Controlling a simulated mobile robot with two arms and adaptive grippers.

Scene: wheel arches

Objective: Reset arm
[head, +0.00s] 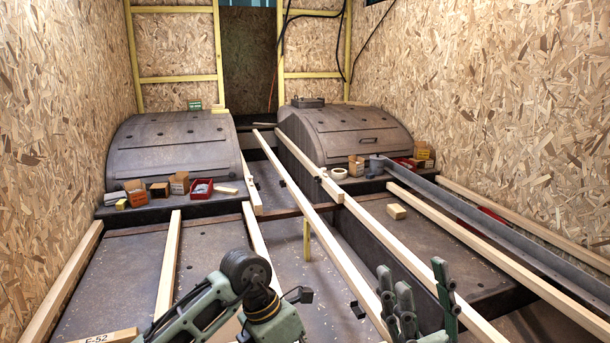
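My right gripper (414,280) stands at the bottom right of centre with its green-grey fingers pointing up. The fingers are spread apart, with nothing seen between them. It shows in front of the long timber beams and the dark floor panel, and I cannot tell whether it touches them. My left arm (240,275) comes in from the bottom left, bends at a dark round joint and runs down out of the picture. The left gripper is not seen.
Long timber beams (335,235) run away from me over dark floor panels. Two grey wheel arches (172,145) (345,133) stand at the back. Small boxes (135,192) and a tape roll (338,174) sit on ledges. A wooden block (396,211) lies at right. Chipboard walls close both sides.

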